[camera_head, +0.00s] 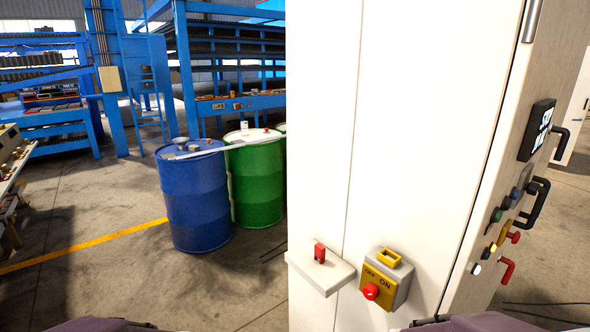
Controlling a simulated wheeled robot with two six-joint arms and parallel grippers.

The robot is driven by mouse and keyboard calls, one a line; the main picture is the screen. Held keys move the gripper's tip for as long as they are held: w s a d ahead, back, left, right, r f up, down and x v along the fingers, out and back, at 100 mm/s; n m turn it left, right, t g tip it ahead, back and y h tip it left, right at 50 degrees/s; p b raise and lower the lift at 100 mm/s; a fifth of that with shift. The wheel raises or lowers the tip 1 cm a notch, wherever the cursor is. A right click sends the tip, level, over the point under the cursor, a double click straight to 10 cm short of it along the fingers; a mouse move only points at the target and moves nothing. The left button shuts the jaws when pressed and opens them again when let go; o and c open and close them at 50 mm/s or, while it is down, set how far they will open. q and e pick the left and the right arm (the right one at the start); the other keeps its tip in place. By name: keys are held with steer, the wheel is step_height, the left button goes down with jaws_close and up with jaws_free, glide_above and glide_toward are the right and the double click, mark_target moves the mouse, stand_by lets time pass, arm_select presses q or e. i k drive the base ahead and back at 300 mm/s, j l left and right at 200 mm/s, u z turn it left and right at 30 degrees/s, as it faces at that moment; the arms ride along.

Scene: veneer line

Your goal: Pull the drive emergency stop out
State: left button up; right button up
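A tall white cabinet (400,120) stands on the right. On its front, low down, a grey box with a yellow face (383,283) marked OFF and ON carries a round red button (371,291). On the cabinet's right side is a control panel with a red mushroom knob (513,237) that stands out from the surface. I cannot read a label that tells which of these is the drive emergency stop, nor whether either is pressed in. Neither gripper shows; only parts of my own arms appear at the bottom edge.
Black handles (535,204) and a red handle (507,270) jut from the cabinet's side. A small white ledge (320,273) with a red switch juts from its front. Blue (196,200) and green (257,180) drums stand left of the cabinet. The floor at front left is open.

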mark_target(515, 237)
steer(key=z, duration=1.5)
steer(key=i+l+u, duration=0.1)
steer(key=l, duration=0.3)
steer(key=i+l+u, duration=0.15)
steer(key=l, duration=0.2)
